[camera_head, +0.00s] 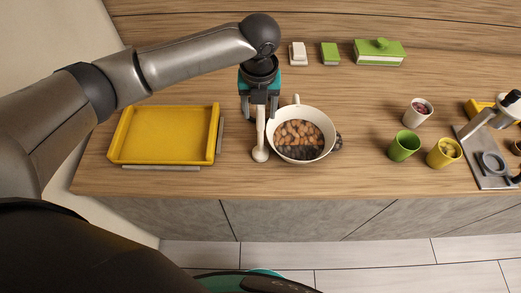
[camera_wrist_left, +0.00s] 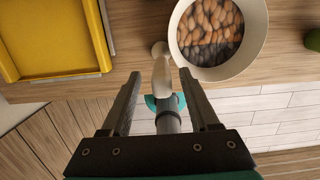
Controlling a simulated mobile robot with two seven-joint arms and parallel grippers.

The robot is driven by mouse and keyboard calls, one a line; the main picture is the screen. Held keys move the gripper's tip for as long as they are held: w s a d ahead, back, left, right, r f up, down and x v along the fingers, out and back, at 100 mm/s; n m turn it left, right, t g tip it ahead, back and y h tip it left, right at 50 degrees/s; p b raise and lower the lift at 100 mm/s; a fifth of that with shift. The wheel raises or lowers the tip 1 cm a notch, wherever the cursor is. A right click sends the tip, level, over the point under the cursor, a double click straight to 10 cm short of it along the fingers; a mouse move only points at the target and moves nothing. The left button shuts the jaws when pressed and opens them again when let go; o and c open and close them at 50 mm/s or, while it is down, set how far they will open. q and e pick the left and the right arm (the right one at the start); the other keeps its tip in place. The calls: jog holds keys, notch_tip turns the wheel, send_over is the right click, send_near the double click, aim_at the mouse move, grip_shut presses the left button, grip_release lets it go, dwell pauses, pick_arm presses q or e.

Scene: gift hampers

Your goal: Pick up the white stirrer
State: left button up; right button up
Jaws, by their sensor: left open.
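The white stirrer (camera_head: 260,140) stands out just left of the white bowl, its rounded end toward the counter's front edge. In the left wrist view the stirrer (camera_wrist_left: 161,72) lies between the two fingers. My left gripper (camera_head: 259,112) points down over it from above, open, with a finger on each side and a gap visible in the left wrist view (camera_wrist_left: 161,80). The stirrer's upper part is partly hidden by the gripper in the head view. I cannot tell whether the fingers touch it. My right gripper is not in view.
The white bowl (camera_head: 274,143) of brown and dark round pieces is close to the gripper's right. A yellow tray (camera_head: 163,161) lies left. Green (camera_head: 404,148), yellow (camera_head: 442,156) and white (camera_head: 412,118) cups stand right. A green-lidded box (camera_head: 380,50) is at the back.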

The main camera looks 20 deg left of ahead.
aim_at(261, 134)
pick_arm(q)
jog(key=f, duration=0.4)
jog(key=shift+w, duration=0.35)
jog(key=shift+c, duration=0.2)
grip_shut()
dwell(0.9)
